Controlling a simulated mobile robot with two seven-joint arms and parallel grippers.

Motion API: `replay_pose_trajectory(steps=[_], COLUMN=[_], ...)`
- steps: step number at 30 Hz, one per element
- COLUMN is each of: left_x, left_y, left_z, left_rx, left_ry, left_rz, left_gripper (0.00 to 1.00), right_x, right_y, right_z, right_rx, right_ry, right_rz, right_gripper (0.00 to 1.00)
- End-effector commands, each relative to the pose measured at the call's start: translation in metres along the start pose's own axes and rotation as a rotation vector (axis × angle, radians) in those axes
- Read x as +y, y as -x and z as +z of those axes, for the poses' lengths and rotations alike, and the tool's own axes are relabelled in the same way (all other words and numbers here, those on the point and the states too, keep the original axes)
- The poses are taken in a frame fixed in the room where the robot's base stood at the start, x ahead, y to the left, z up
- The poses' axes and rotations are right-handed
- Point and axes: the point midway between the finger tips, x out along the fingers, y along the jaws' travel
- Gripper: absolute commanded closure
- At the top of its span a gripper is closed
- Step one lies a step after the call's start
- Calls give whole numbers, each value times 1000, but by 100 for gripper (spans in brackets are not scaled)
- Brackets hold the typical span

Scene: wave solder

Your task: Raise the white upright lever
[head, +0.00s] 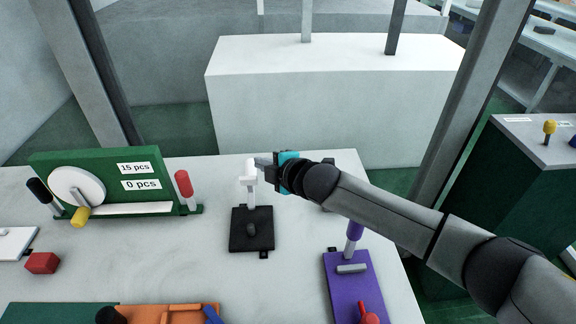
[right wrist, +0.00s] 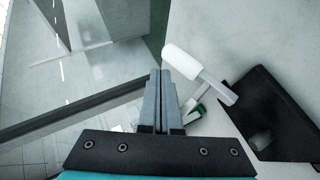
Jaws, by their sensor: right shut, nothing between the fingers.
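The white lever (head: 250,180) stands upright on a black base plate (head: 240,243) near the middle of the table. It has a rounded white handle on a pale shaft. My right gripper (head: 262,163) is shut and empty, with its tips close to the right side of the handle in the head view. In the right wrist view the closed fingers (right wrist: 158,80) point up beside the white handle (right wrist: 184,62), with the black base (right wrist: 268,118) at right. I cannot tell whether the fingers touch the handle. My left gripper is out of view.
A green board with labels (head: 105,178) stands at the left with black, red and yellow handles. A purple plate (head: 347,290) with a lever lies at right front, below my right arm. An orange part (head: 170,318) and a red block (head: 42,263) are nearer the front.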

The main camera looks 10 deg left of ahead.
Motion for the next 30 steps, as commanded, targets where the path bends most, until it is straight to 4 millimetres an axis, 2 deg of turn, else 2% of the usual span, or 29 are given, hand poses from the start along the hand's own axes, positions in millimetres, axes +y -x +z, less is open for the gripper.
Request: replay_pose_trajectory(steps=[5, 18, 24, 30], left_x=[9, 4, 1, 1], left_y=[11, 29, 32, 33], left_z=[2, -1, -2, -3], left_rx=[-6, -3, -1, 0], left_ry=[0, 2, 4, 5], left_rz=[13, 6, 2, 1], left_gripper=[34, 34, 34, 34], right_x=[1, 1, 1, 0], right_y=[25, 87, 105, 111], right_z=[0, 0, 0, 0], right_rx=[-1, -2, -1, -1], right_ry=[-2, 0, 0, 0], right_rz=[0, 0, 1, 1], right_gripper=[100, 100, 100, 100])
